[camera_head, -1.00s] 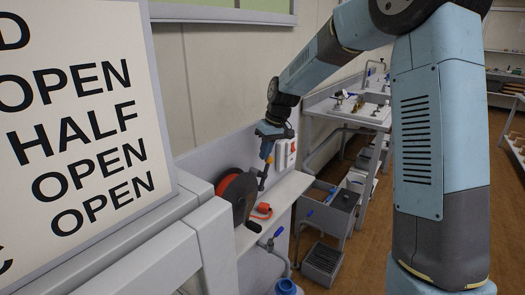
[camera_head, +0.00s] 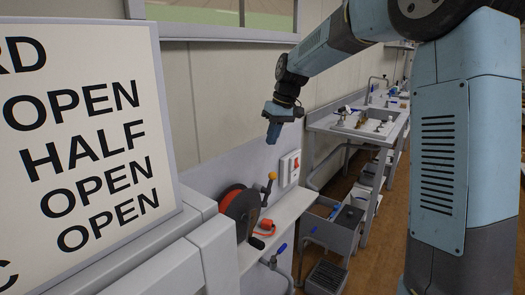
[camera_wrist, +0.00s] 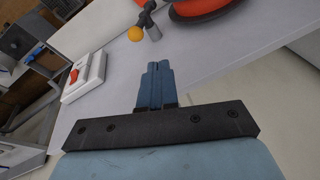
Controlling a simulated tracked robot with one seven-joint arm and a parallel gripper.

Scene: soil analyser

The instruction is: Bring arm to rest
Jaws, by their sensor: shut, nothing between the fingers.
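My gripper (camera_head: 272,134) hangs from my raised blue arm, above the back of the narrow shelf. In the wrist view my gripper (camera_wrist: 157,68) has its two blue fingers together with nothing between them. It is apart from the reel and the shelf. A dark reel with a red rim (camera_head: 241,212) stands on the shelf below and to the left of my gripper. A crank handle with a yellow knob (camera_head: 272,176) rises by the reel, and the yellow knob (camera_wrist: 135,33) shows in the wrist view too.
A white switch box with a red switch (camera_head: 290,168) is on the wall right of the reel. An orange object (camera_head: 266,226) lies on the shelf (camera_head: 287,215). A large sign (camera_head: 85,140) fills the left. A sink bench (camera_head: 365,122) stands farther back. The air around my gripper is clear.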

